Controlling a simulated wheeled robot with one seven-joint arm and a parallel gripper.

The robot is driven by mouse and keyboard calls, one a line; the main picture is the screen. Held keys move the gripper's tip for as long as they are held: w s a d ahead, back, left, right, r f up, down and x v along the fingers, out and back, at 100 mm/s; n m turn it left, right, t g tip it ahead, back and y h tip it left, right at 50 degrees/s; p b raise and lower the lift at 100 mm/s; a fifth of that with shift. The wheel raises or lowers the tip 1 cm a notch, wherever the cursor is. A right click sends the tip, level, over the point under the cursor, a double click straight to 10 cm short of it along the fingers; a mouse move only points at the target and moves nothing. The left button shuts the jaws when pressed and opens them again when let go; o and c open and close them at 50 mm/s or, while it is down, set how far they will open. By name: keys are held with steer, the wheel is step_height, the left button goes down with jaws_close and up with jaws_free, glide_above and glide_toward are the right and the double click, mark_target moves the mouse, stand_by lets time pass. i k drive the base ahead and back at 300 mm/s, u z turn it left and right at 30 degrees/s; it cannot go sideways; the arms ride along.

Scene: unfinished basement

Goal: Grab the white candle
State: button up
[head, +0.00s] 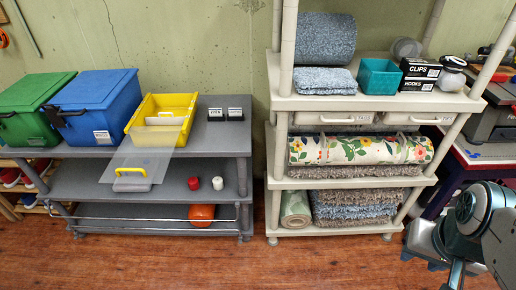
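A small white cylinder, which looks like the white candle (217,183), stands upright on the middle shelf of the grey shelf unit (75,184), toward that shelf's right end. A similar small red cylinder (193,183) stands just to its left, with a narrow gap between them. Nothing covers the white candle in the head view. Parts of my arm show at the lower right, well away from the candle, but I make out no gripper fingers there.
The grey unit's top shelf (215,140) overhangs the candle's shelf. A yellow bin (168,108) and blue bin (98,100) stand on top. A beige rack (262,205) stands to the right. Wooden floor (190,265) in front is clear.

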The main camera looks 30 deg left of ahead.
mark_target(218, 182)
steer(key=u, duration=0.35)
steer(key=i, duration=0.8)
steer(key=u, duration=1.45)
steer(key=i, duration=0.9)
steer(key=u, duration=0.2)
